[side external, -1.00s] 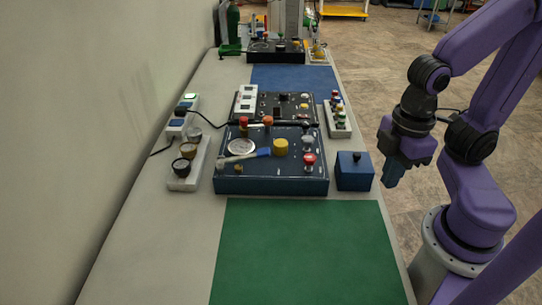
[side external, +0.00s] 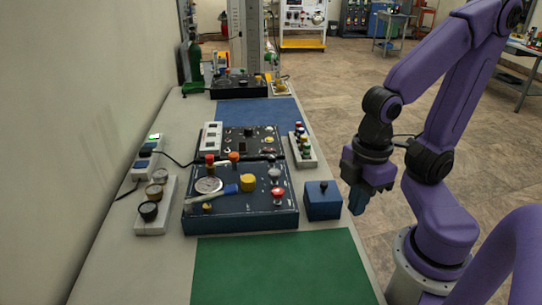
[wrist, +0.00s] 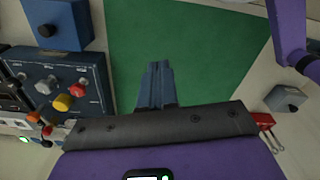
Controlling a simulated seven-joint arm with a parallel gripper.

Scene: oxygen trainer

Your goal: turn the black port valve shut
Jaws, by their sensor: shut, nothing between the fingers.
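A small blue box with a black knob (side external: 323,185) on top stands at the right edge of the bench, beside the blue control panel (side external: 240,222). The same knob shows at the upper left of the wrist view (wrist: 47,30). It is the likeliest black valve, but I cannot tell for sure. My gripper (side external: 356,207) hangs to the right of this box, past the bench edge, and is apart from it. In the wrist view, my shut, empty fingers (wrist: 157,72) appear against the green mat.
The green mat (side external: 285,270) in front is clear. A grey box with a dark knob (wrist: 293,107) shows at right.

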